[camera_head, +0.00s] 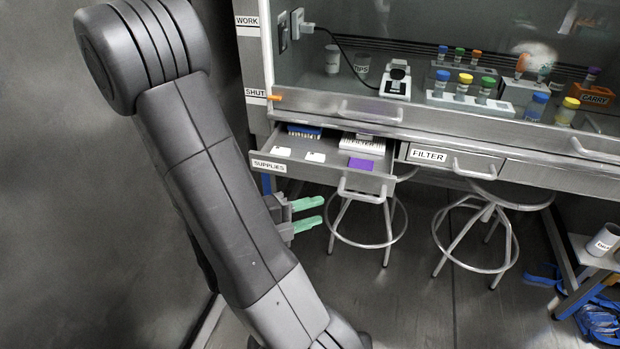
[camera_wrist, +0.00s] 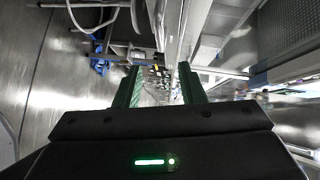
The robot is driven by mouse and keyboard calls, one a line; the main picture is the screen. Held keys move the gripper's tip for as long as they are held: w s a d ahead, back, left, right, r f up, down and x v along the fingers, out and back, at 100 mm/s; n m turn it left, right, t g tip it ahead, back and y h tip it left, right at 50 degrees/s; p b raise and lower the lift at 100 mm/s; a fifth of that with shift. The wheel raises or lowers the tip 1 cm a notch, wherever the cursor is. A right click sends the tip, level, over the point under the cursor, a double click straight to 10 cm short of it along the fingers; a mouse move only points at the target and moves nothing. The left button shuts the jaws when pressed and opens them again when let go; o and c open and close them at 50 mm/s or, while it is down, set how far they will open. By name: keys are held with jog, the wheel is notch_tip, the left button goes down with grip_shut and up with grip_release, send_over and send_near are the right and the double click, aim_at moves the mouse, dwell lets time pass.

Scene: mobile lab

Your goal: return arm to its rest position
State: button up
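My gripper (camera_head: 308,213) shows in the head view with its two green fingers pointing right, beside and below the open supplies drawer. My dark grey arm runs from the upper left down to the bottom middle and hides part of the gripper's body. In the wrist view the gripper's green fingers (camera_wrist: 158,88) stand apart with nothing between them. The gripper is open and empty, and no object touches its fingers.
The supplies drawer (camera_head: 268,166) is pulled out, holding white cards, a purple block and racks. Stools (camera_head: 367,241) stand under the bench. The cabinet (camera_head: 430,120) holds several capped vials. A side table (camera_head: 590,255) with a cup is at right. Floor shows between them.

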jog(key=shift+w+d, duration=0.1)
jog(key=shift+b+x, duration=1.5)
jog(key=shift+x, duration=3.8)
jog(key=shift+p+v, duration=0.3)
jog(key=shift+v, duration=0.6)
jog(key=p, duration=0.1)
send_near(359, 199)
jog(key=shift+b+x, duration=1.15)
jog(key=shift+x, duration=4.3)
jog(key=shift+w+d, duration=0.2)
jog(key=shift+w, duration=0.6)
